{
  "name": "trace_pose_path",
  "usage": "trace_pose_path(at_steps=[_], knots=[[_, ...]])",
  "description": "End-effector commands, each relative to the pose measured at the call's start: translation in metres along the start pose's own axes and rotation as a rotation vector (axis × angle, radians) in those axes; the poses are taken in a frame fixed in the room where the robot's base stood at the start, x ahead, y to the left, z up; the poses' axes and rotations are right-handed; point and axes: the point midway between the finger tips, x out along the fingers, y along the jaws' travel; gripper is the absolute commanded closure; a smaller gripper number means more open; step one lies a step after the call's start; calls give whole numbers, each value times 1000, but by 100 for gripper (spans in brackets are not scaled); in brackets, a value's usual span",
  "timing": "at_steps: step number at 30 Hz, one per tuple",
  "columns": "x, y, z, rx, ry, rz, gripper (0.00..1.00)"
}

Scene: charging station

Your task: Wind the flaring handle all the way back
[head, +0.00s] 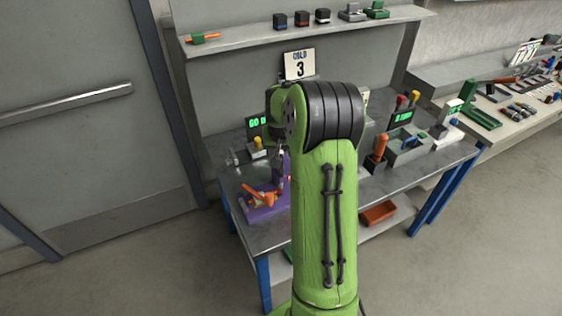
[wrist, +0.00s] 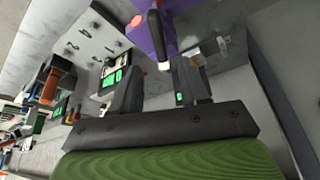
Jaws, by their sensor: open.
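A purple flaring device (head: 265,212) stands on the left part of the metal bench, with an orange handle-like piece (head: 258,194) at its front. In the wrist view its purple body (wrist: 148,30) is at the top, with a dark bar (wrist: 158,38) across it, ending in a pale tip. I cannot tell which piece is the flaring handle. My gripper (wrist: 157,85) is open. The dark bar's tip appears between the fingers in the picture; contact is not clear. In the head view my green arm hides the gripper and part of the device.
The metal bench (head: 380,184) also holds an orange-handled tool (head: 377,150), a grey box (head: 406,148) and green-lit displays to the right and behind. A shelf (head: 250,42) with small parts runs above. A second bench (head: 525,124) is at right. Floor at left is clear.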

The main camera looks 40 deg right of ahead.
Motion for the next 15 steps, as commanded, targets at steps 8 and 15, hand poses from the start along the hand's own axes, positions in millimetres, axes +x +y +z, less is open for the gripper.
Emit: trace_pose_path(at_steps=[8, 15], knots=[[62, 0, 0, 2, -3, -1, 55], [75, 0, 0, 1, 0, 0, 55]])
